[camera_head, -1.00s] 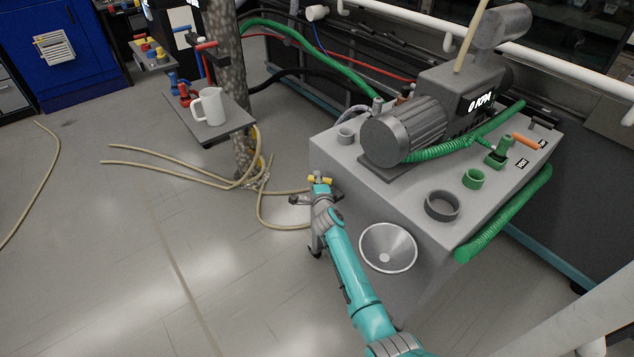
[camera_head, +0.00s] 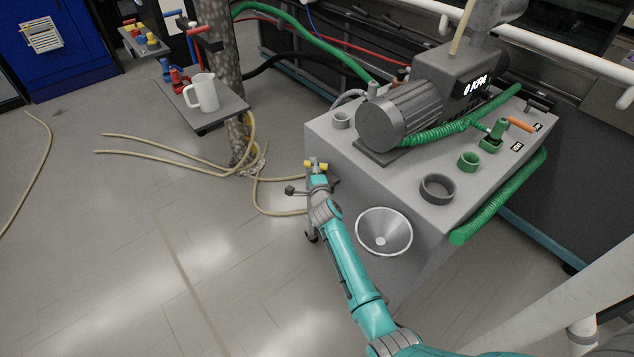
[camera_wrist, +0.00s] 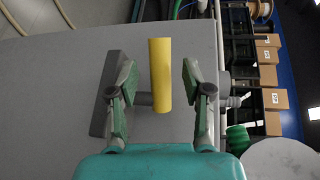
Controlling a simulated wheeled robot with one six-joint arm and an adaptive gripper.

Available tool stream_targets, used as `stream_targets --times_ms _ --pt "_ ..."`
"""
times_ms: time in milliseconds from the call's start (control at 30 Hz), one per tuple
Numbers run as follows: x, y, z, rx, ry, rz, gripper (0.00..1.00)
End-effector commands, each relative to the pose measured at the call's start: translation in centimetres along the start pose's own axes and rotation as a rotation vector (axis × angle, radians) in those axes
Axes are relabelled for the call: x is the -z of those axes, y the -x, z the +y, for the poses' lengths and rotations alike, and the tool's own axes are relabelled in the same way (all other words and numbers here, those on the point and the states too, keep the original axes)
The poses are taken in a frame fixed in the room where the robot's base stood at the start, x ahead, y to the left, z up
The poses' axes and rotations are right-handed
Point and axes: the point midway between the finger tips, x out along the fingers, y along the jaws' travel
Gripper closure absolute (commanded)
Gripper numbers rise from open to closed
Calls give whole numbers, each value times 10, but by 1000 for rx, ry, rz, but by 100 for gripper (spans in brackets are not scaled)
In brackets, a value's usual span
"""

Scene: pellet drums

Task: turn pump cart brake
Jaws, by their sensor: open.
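The pump cart (camera_head: 345,158) is a grey box carrying a motor and pump. A yellow brake handle (camera_head: 322,167) sticks out from the cart's near left side. In the wrist view the yellow handle (camera_wrist: 160,85) is an upright bar on a short grey stub, in front of the grey cart wall (camera_wrist: 62,68). My gripper (camera_wrist: 158,78) is open, with one finger on each side of the handle and a visible gap on both sides. In the head view my gripper (camera_head: 316,178) is at the cart's side and partly hides the handle.
A metal funnel (camera_head: 384,232) sits beside my arm at the cart's near side. A grey ring (camera_head: 437,189) and an orange-handled green valve (camera_head: 495,133) are on the cart top. A small table with a white jug (camera_head: 204,93) stands left, with hoses on the floor. Open floor lies left.

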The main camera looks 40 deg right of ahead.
Motion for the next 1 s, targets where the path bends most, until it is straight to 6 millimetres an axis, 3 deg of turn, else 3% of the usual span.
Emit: stream_targets --times_ms 300,500,933,967,1000 --pt "0 58 1 -1 -1 -1 50" --pt "-1 83 1 -1 1 -1 50" --pt "0 92 1 -1 0 0 50" --pt "0 92 1 -1 0 0 53" --pt "0 92 0 1 1 -1 63"
